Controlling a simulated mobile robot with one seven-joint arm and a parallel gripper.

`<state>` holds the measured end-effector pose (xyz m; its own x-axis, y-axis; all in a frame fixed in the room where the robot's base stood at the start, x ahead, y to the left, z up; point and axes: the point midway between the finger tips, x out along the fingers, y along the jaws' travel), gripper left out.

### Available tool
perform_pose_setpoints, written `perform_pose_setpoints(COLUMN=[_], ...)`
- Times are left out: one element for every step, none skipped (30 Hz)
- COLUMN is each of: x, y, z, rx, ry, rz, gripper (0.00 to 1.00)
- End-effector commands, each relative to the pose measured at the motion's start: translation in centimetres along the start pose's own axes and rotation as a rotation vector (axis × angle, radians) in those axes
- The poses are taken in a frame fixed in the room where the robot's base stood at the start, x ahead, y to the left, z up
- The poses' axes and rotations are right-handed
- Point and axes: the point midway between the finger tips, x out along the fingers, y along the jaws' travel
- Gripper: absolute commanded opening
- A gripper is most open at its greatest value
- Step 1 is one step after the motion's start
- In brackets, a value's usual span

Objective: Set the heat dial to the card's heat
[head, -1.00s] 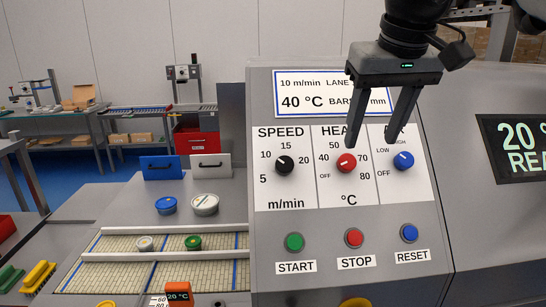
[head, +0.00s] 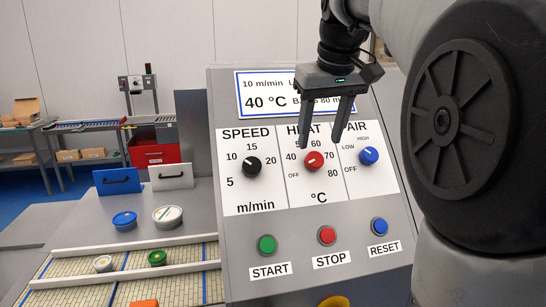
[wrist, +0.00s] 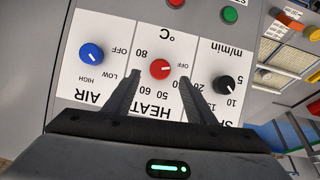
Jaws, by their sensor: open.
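The red heat dial (head: 313,161) is on the white HEAT plate of the grey sloped panel. Its white mark points left, roughly between OFF and 40; the exact setting is hard to tell. My open gripper (head: 321,146) is in front of the HEAT plate with its fingers pointing down, one either side of the dial's upper part, apparently not touching it. In the wrist view, the red dial (wrist: 160,69) shows between and just beyond the fingertips. The card (head: 262,95) reads 10 m/min and 40 °C, its right part covered by my gripper.
The black SPEED dial (head: 251,167) is left of the heat dial and the blue AIR dial (head: 368,155) is right. START (head: 267,244), STOP (head: 326,235) and RESET (head: 379,226) buttons sit below. My arm fills the right side. A conveyor (head: 120,275) with tubs is at left.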

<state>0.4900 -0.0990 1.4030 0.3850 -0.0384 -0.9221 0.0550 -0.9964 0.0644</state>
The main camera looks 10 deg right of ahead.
Motion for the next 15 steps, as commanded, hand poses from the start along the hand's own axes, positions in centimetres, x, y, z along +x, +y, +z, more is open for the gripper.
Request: perform_pose_setpoints(x=[1.2, 1.8, 2.5, 3.0, 3.5, 4.0, 4.4, 4.7, 5.1, 5.3, 5.5, 5.7, 5.8, 5.8, 5.9], y=[0.0, 0.0, 0.0, 0.0, 0.0, 0.0, 0.0, 0.0, 0.0, 0.0, 0.0, 0.0, 0.0, 0.0, 0.0], z=[0.1, 0.1, 0.1, 0.1, 0.1, 0.1, 0.1, 0.1, 0.1, 0.0, 0.0, 0.0, 0.0, 0.0, 0.0], rx=[0.0, 0.0, 0.0, 0.0, 0.0, 0.0, 0.0, 0.0, 0.0, 0.0, 0.0, 0.0, 0.0, 0.0, 0.0], ry=[-0.003, -0.003, -0.003, -0.002, -0.003, -0.001, -0.001, -0.002, -0.002, -0.001, -0.001, -0.001, -0.001, 0.0, 0.0], rz=[-0.001, -0.001, -0.001, 0.0, -0.001, 0.0, 0.0, 0.0, 0.0, 0.0, 0.0, 0.0, 0.0, 0.001, 0.001], gripper=[0.5, 0.5, 0.5, 0.5, 0.5, 0.5, 0.5, 0.5, 0.5, 0.5, 0.5, 0.5, 0.5, 0.5, 0.5])
